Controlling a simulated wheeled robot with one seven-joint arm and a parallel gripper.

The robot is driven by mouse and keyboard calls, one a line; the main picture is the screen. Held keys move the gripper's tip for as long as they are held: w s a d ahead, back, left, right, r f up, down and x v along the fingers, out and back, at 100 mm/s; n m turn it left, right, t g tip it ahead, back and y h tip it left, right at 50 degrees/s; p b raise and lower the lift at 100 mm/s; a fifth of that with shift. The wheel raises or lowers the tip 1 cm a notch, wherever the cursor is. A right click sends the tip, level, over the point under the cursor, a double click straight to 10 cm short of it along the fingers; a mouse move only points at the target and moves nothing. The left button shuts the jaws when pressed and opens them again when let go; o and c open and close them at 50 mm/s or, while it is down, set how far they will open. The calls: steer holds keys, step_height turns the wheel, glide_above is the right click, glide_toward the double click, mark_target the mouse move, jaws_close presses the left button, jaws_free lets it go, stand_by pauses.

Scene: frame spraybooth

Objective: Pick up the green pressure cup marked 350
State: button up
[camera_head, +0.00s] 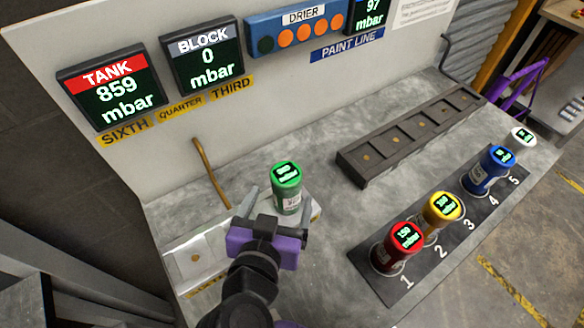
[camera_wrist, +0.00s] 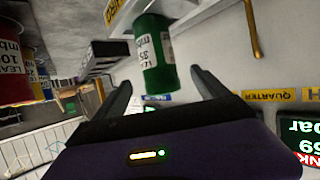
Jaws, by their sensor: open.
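The green pressure cup (camera_head: 288,192) stands upright near the right end of a pale plate at the back left of the bench. Its lit top display is too small to read surely. In the wrist view the green cup (camera_wrist: 154,62) shows a white label, partly legible as "35". My gripper (camera_head: 278,214) is open, just in front of the cup in the head view. In the wrist view its two fingers (camera_wrist: 162,82) are spread, with the cup appearing between and beyond them. I cannot tell whether either finger touches it. The cup's lower part is partly hidden by my gripper.
A dark slotted rack (camera_head: 378,172) lies behind.

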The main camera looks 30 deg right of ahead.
mark_target(289, 174)
steer(key=x, duration=0.2)
steer(key=shift+w+d+r, duration=0.1)
steer(key=shift+w+d, duration=0.15)
steer(key=shift+d, duration=0.1)
steer(key=shift+p+x, duration=1.1)
steer(key=shift+x, duration=2.1)
steer(key=shift+r, duration=0.2)
jaws_close()
